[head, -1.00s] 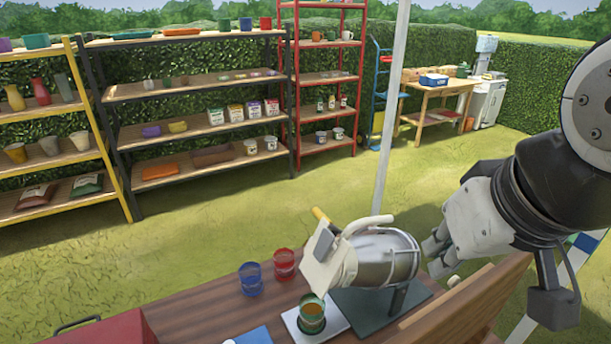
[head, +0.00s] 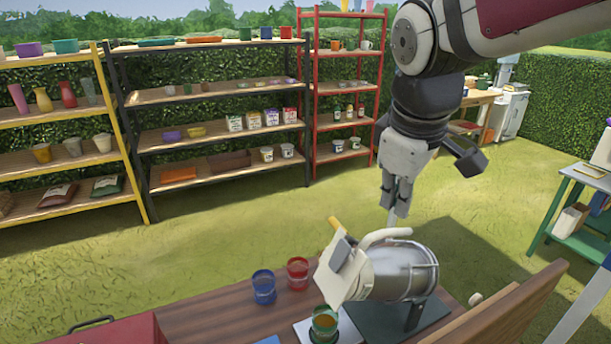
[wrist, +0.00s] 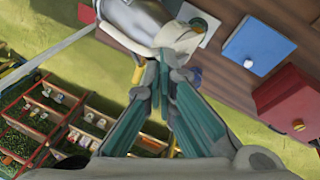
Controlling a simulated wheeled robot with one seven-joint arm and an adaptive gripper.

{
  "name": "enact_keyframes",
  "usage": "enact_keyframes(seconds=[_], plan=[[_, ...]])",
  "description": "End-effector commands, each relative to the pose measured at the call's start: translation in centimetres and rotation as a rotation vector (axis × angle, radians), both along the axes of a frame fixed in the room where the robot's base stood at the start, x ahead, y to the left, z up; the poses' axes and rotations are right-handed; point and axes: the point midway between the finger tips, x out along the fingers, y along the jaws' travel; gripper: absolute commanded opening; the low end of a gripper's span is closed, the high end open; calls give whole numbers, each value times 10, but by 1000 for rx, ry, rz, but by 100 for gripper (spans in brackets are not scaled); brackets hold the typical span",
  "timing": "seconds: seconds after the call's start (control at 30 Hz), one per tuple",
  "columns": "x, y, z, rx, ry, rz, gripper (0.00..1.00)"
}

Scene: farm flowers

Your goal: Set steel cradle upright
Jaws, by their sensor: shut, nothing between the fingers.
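The steel cradle (head: 408,268), a metal vessel in a ringed frame, lies tipped toward the left on a dark green base plate (head: 440,312). Its cream spout end (head: 342,270) and yellow lever (head: 335,223) point left. A green cup (head: 325,324) with amber contents stands below the spout on a white pad (head: 349,331). My gripper (head: 393,212) points down just above and behind the cradle, its fingers shut and empty. In the wrist view, the shut fingertips (wrist: 163,62) overlap the cream end, so I cannot tell whether they touch it. The cradle's steel body (wrist: 130,18) is partly cut off there.
A blue cup (head: 264,287) and a red cup (head: 298,273) stand left of the cradle. A blue box (wrist: 258,46) and a red box (wrist: 288,97) are on the bench in the wrist view. A wooden board (head: 510,305) rises at the right. Open grass lies behind.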

Motion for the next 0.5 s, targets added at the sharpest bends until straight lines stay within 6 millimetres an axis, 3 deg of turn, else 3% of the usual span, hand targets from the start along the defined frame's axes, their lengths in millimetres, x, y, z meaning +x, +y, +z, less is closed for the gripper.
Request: enact_keyframes(seconds=[0.27, 0.5], plan=[[72, 32, -35, -128, 113, 343, 0], [127, 63, -81, -218, 209, 642, 0]])
